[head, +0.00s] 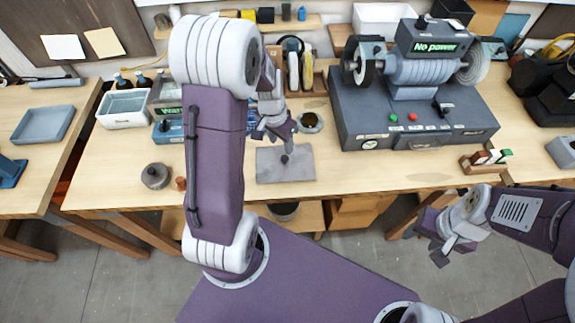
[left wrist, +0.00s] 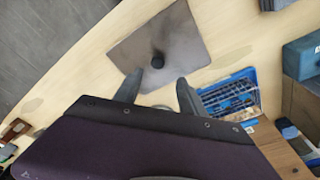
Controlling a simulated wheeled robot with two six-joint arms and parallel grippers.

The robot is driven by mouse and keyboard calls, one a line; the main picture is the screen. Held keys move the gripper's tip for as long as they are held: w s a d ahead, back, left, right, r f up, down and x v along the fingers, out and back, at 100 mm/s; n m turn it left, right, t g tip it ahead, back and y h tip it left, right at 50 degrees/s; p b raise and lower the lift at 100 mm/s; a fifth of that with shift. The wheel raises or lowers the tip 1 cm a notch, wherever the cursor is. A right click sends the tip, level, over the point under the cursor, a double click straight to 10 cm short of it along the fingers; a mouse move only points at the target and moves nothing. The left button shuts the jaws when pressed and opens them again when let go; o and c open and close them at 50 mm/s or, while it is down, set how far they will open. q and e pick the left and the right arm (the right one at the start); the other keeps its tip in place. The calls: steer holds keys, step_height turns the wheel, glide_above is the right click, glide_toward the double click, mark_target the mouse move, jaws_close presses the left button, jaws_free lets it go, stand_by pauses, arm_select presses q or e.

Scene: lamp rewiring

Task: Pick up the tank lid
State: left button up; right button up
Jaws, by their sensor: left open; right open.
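The tank lid appears to be the flat grey rectangular plate (head: 272,168) with a dark round knob, lying on the front part of the wooden bench. The left wrist view shows the plate (left wrist: 180,38) and its knob (left wrist: 158,59) just beyond my fingertips. My left gripper (head: 284,138) is open and empty above the plate's far edge. In the left wrist view its two fingers (left wrist: 158,88) are spread, with the knob ahead of the gap. My right gripper (head: 447,243) is open and empty in front of the bench, away from the plate.
A large grinder (head: 415,110) with a "No power" display stands at the back right. A round dark pot (head: 310,122) stands behind the plate. A blue case (left wrist: 232,97) lies beside my left gripper.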

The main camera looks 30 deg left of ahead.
mark_target(284, 158)
arm_select(q)
step_height(284, 158, down, 2)
steer(key=shift+d+f, duration=0.15)
steer(key=shift+f, duration=0.1)
steer(key=shift+s+f, duration=0.2)
steer(key=shift+f, duration=0.2)
steer(key=f, duration=0.2)
steer(key=w+f, duration=0.1)
steer(key=f, duration=0.2)
steer(key=shift+d+f+p, duration=0.2)
steer(key=shift+p, duration=0.15)
jaws_close()
